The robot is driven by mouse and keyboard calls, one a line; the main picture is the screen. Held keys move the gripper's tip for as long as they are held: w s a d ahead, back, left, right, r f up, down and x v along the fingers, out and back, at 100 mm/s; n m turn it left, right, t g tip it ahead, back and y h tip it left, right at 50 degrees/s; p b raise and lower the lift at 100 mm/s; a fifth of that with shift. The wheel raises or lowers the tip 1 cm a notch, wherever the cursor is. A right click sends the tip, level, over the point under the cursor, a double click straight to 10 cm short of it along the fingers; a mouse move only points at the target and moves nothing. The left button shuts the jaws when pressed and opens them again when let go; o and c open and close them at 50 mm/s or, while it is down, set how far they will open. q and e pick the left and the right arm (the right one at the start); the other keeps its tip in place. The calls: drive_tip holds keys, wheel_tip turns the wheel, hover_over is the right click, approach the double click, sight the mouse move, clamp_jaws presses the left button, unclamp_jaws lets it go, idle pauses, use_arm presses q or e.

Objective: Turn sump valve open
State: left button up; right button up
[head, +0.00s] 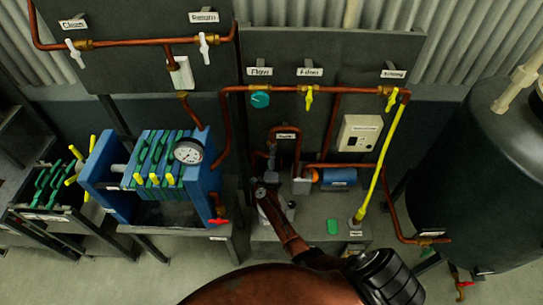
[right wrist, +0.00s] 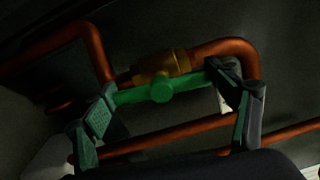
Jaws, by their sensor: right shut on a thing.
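A valve with a brass body (right wrist: 160,64) and a green handle (right wrist: 135,96) sits on a copper pipe in the right wrist view. I take it for the sump valve; its label cannot be read there. My right gripper (right wrist: 168,88) has one finger at each end of the green handle and is shut on it lengthwise. In the head view my right gripper (head: 264,190) is low beside the copper pipe loop, under a small label (head: 286,136). The arm and gripper hide the handle there. My left gripper is not in view.
A blue filter press (head: 108,170) with a gauge (head: 188,151) stands at left. A blue motor (head: 339,177), a yellow pipe (head: 380,165) and a control box (head: 359,133) are right of the gripper. A large dark tank (head: 480,170) stands at far right. Copper pipes run close around the gripper.

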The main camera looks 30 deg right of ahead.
drive_tip(key=shift+n, duration=0.5)
drive_tip(key=shift+f, duration=0.1)
drive_tip(key=o, duration=1.2)
drive_tip(key=shift+c, duration=0.2)
drive_tip(key=shift+s, duration=0.1)
drive_tip(key=v, duration=0.7)
drive_tip(key=shift+a, duration=0.2)
drive_tip(key=shift+s, duration=0.1)
